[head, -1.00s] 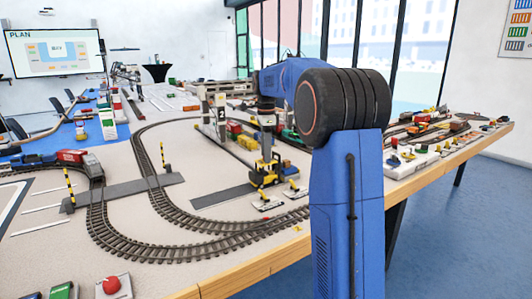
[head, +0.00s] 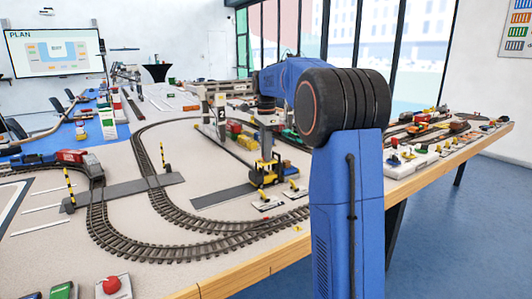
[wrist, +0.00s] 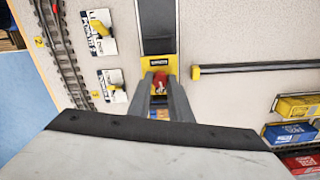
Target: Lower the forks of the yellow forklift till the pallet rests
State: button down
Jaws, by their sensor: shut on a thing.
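The yellow forklift (head: 265,174) stands on the table at the end of a dark strip, with a dark mast. My gripper (head: 267,145) points down over it. In the wrist view the forklift's yellow edge (wrist: 158,59) shows with a dark label. My gripper (wrist: 160,92) is shut on a small red part (wrist: 160,79) at the forklift, between its two grey fingers. The forks and the pallet cannot be made out. My gripper hides much of the forklift in the wrist view.
Two white plates with yellow levers, one (head: 268,203) and another (head: 294,190), stand close in front of the forklift. Curved railway track (head: 170,245) runs on the left and front. A yellow-ended dark bar (wrist: 250,67) and coloured containers (wrist: 298,106) lie on the right.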

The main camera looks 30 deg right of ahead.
jog(key=n, duration=0.4)
jog(key=shift+n, duration=2.2)
jog(key=c, duration=1.6)
grip_release()
jog(key=shift+r, duration=0.1)
jog(key=shift+r, duration=8.65)
